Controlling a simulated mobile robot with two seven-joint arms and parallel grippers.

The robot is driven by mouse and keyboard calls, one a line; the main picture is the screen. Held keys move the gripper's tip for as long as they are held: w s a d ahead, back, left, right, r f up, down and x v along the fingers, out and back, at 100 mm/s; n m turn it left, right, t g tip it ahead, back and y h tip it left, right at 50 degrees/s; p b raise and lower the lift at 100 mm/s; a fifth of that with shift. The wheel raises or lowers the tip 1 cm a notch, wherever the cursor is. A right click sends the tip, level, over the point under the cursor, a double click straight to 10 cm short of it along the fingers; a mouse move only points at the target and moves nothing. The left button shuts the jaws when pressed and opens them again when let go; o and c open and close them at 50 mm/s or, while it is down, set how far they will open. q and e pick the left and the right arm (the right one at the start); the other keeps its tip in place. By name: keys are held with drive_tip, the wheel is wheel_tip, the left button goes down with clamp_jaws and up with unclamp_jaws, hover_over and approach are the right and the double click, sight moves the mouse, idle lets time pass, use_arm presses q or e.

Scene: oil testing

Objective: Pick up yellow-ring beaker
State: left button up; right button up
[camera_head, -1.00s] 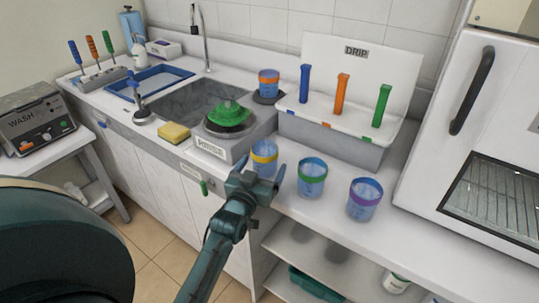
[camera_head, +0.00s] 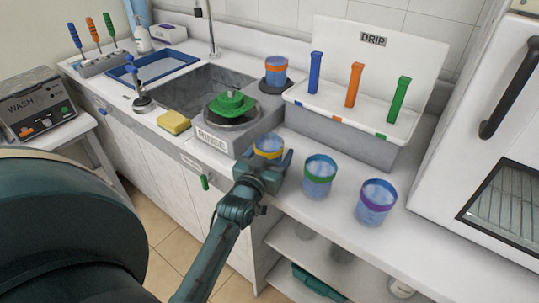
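My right gripper is not in view.
A green-ring beaker (camera_head: 319,177) and a purple-ring beaker (camera_head: 376,203) stand to the right, near the counter's front edge. An orange-ring beaker (camera_head: 276,71) and the DRIP box (camera_head: 345,138) stand behind.

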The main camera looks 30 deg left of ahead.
use_arm(q)
drive_tip(key=c, duration=0.8)
drive_tip(key=shift+o, duration=0.2)
drive_tip(key=shift+r, duration=0.1)
